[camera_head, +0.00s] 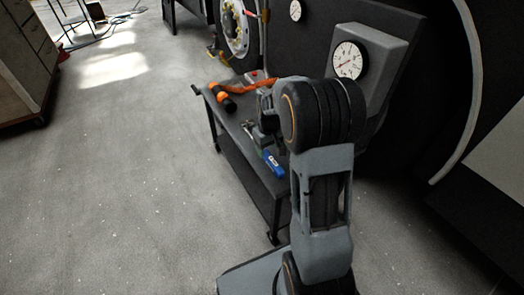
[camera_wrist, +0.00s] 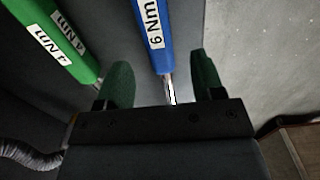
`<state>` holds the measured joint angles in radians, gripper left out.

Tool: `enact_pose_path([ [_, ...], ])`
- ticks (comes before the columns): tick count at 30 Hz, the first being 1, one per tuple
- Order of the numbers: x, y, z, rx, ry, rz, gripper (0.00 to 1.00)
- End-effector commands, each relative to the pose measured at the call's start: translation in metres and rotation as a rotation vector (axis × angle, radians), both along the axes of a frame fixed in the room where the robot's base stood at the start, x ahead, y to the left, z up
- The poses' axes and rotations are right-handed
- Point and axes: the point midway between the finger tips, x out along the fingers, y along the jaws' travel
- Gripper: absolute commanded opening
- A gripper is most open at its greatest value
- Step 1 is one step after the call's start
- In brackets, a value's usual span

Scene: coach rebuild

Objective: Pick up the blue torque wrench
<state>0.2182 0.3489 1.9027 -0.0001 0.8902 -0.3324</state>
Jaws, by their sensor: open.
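The blue torque wrench (camera_head: 274,164) lies on the dark low bench (camera_head: 232,125), seen in the head view. In the wrist view the blue torque wrench (camera_wrist: 150,32) has a white label that seems to read 6 Nm, and its thin metal shaft runs down between my fingers. My gripper (camera_wrist: 163,84) is open, with one green-padded finger on each side of the shaft and a gap on both sides. In the head view my arm hides most of the gripper and part of the bench.
A green wrench (camera_wrist: 52,40) labelled 4 Nm lies left of the blue one, near my left finger. An orange-and-black object (camera_head: 222,98) lies at the bench's far end. A grey box with a dial (camera_head: 349,60) stands behind the bench.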

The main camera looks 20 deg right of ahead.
Motion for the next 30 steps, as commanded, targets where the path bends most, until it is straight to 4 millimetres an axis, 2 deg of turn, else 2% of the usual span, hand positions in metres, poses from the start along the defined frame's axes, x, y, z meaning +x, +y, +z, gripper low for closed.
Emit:
enact_pose_path([
  [1, -0.001, 0.000, -0.009, 0.001, 0.002, 0.000, 0.62],
  [9, -0.002, -0.001, -0.044, 0.000, 0.001, 0.000, 0.62],
  [17, -0.002, -0.001, -0.046, 0.000, 0.000, 0.000, 0.62],
  [30, -0.002, -0.001, -0.046, 0.000, 0.000, 0.000, 0.21],
])
